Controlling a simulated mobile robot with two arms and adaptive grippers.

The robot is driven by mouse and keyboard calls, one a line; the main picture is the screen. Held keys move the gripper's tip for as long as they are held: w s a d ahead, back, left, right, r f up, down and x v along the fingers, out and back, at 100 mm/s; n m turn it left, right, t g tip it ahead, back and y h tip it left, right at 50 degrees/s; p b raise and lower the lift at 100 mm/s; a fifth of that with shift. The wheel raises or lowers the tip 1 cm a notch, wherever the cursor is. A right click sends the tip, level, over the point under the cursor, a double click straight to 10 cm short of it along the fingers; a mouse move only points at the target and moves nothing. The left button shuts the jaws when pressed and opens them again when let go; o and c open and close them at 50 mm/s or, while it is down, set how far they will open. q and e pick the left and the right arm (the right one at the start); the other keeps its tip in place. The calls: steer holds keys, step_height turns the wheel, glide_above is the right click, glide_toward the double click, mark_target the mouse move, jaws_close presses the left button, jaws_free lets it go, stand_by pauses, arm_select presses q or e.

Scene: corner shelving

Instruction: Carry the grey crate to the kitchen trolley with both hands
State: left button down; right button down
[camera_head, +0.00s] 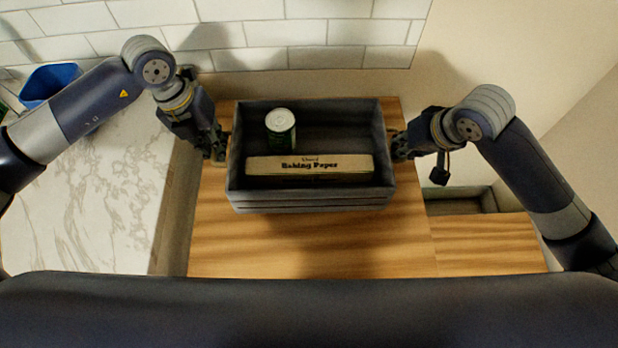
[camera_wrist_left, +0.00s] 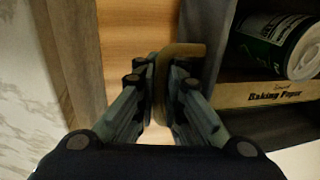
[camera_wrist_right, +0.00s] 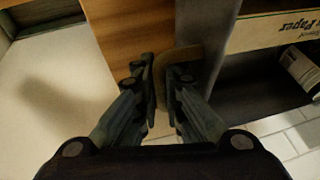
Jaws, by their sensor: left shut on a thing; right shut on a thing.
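The grey crate (camera_head: 310,202) is in the middle of the head view, above a light wooden surface (camera_head: 300,250). I cannot tell whether it rests on it or hangs just over it. It holds a green can with a pale lid (camera_head: 281,126) and a long baking paper box (camera_head: 310,166). My left gripper (camera_head: 219,150) is shut on the brown handle (camera_wrist_left: 184,52) at the crate's left end. My right gripper (camera_head: 400,146) is shut on the handle (camera_wrist_right: 178,55) at its right end. I cannot identify a kitchen trolley for certain.
A white marble counter (camera_head: 85,190) with a blue container (camera_head: 50,80) lies to the left. A white tiled wall (camera_head: 290,45) is behind the crate. A grey open compartment (camera_head: 455,205) and another wooden board (camera_head: 485,245) lie at the right. The wood in front of the crate is bare.

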arm_select(q)
steer(key=shift+a, duration=0.25)
arm_select(e)
steer(key=shift+d, duration=0.3)
